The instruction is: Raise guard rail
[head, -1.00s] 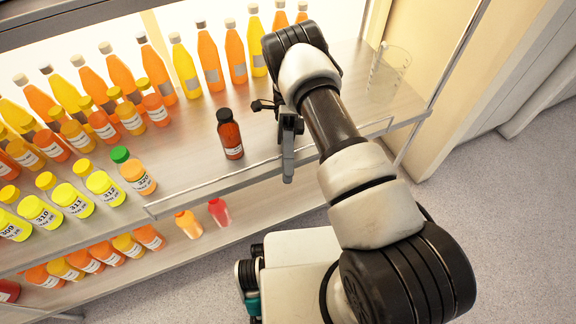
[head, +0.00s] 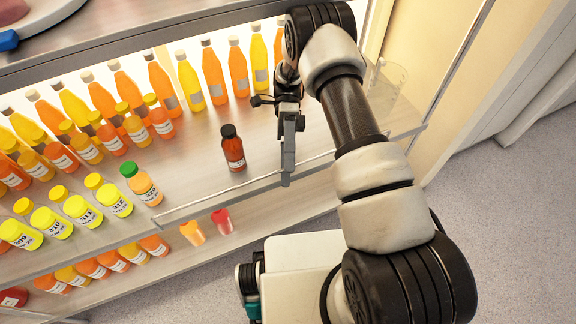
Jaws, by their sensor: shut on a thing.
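The guard rail (head: 225,193) is a thin pale bar along the front edge of the middle shelf (head: 190,185). It sits low, close to the shelf edge. My gripper (head: 287,177) reaches down over the shelf from above, and its fingertips are shut on the rail right of its middle. My arm hides part of the rail's right end. A dark red-brown bottle (head: 233,150) with a black cap stands on the shelf just left of my gripper, apart from it.
Rows of orange and yellow bottles (head: 160,82) fill the shelf's back and left. A green-capped bottle (head: 142,187) stands near the rail's left end. A clear glass (head: 385,82) is at the right. More bottles (head: 112,260) stand on the lower shelf. Floor at the right is clear.

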